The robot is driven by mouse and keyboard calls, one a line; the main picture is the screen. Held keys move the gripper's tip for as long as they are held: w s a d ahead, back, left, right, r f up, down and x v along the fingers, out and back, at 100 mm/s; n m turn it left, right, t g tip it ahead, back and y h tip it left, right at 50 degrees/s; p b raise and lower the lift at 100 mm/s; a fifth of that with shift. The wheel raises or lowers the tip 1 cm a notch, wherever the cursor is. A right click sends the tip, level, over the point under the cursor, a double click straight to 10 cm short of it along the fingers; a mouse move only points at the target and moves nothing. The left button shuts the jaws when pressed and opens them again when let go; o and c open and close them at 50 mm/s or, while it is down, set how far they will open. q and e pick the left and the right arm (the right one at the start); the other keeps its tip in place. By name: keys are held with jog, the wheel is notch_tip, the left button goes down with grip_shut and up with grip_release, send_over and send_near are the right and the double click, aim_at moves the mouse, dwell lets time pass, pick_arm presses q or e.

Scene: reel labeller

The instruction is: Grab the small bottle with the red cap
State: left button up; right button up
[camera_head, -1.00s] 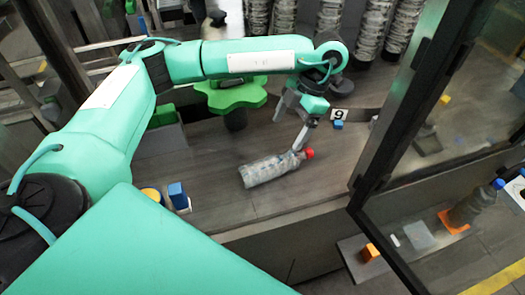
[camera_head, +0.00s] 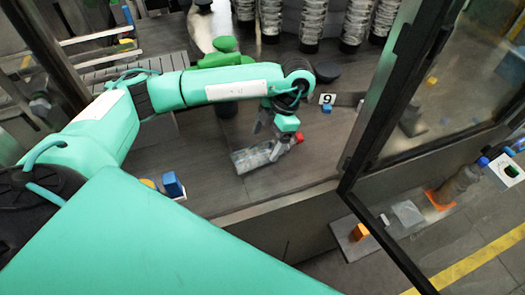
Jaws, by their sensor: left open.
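The small clear bottle with the red cap (camera_head: 254,157) lies on its side on the grey table. Its red cap (camera_head: 299,137) points right and a little away from me. My left gripper (camera_head: 277,150) comes down from above at the cap end of the bottle. It is open, with its fingers at the bottle's neck and shoulder. I cannot tell whether the fingers touch the bottle. My right gripper is not in view.
A number 9 tag (camera_head: 327,98) and a small blue block (camera_head: 327,109) are behind the bottle. Blue block (camera_head: 173,185) stands at the table's left front. A dark-framed glass panel (camera_head: 385,120) rises on the right. Stacked clear cylinders (camera_head: 312,25) stand at the back.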

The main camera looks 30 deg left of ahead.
aim_at(266, 145)
pick_arm(q)
jog(key=shift+s+f+p, duration=0.25)
jog(key=shift+f+p, duration=0.05)
jog(key=shift+f, duration=0.2)
jog(key=shift+s+f+p, duration=0.25)
jog(key=shift+f+p, duration=0.05)
jog(key=shift+f, duration=0.2)
jog(key=shift+p+x, duration=0.45)
jog(key=shift+x, duration=0.4)
jog(key=shift+s+a+f, duration=0.1)
jog(key=shift+f, duration=0.3)
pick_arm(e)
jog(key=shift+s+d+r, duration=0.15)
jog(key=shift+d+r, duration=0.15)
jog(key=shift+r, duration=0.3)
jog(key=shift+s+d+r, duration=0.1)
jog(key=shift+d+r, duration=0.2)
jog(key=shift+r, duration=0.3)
pick_arm(q)
jog(key=shift+c, duration=0.4)
jog(key=c, duration=1.1)
jog(key=shift+c, duration=1.2)
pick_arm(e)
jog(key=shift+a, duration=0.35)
pick_arm(q)
jog(key=shift+r, duration=0.1)
